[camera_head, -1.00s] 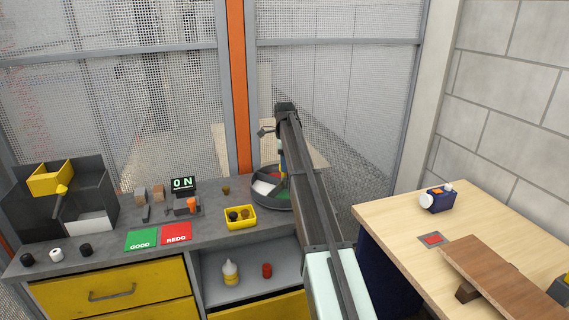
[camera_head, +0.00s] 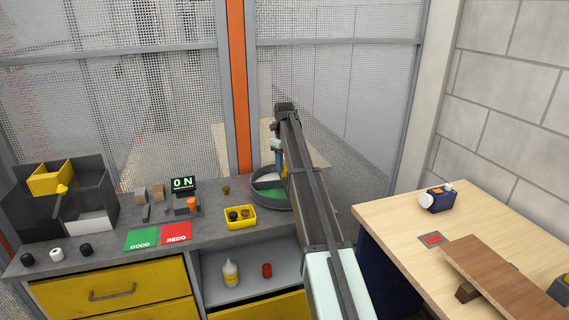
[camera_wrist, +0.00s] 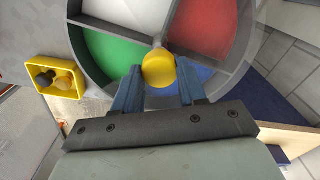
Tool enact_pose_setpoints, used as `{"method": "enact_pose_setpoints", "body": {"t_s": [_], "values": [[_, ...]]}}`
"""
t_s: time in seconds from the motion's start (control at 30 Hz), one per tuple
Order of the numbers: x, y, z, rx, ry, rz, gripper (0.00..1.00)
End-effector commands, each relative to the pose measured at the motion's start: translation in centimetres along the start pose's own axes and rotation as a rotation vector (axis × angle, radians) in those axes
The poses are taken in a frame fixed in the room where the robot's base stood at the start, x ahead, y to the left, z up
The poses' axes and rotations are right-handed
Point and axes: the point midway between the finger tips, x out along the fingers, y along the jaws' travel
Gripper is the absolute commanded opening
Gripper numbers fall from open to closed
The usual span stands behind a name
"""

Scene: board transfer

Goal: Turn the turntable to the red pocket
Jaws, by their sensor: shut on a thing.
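The turntable (camera_head: 256,202) is a round grey dish on the bench, partly hidden behind my arm in the head view. Its divided pockets show in the wrist view: white (camera_wrist: 140,13) at the top, red (camera_wrist: 203,25) at the upper right, green (camera_wrist: 105,50) at the left and blue (camera_wrist: 188,73) partly behind my fingers. In the head view the green pocket (camera_head: 268,193) faces the front, with white behind it. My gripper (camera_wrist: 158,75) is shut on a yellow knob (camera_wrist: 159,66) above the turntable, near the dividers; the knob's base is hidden.
A yellow bin (camera_head: 240,224) with small round parts stands just left of the turntable. Green and red mats (camera_head: 176,234) lie farther left. The mesh fence (camera_head: 330,100) rises behind the bench. A wooden table (camera_head: 385,215) is at the right.

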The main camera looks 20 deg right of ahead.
Motion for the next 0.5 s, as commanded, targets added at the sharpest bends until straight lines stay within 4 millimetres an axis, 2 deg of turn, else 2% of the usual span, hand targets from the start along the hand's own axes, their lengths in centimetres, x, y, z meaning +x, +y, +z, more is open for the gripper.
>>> {"method": "enact_pose_setpoints", "body": {"t_s": [0.2, 0.5], "values": [[-0.04, 0.03, 0.06, 0.177, -0.001, 0.000, 0.00], [-0.04, 0.05, 0.08, 0.339, -0.001, 0.000, 0.00]]}}
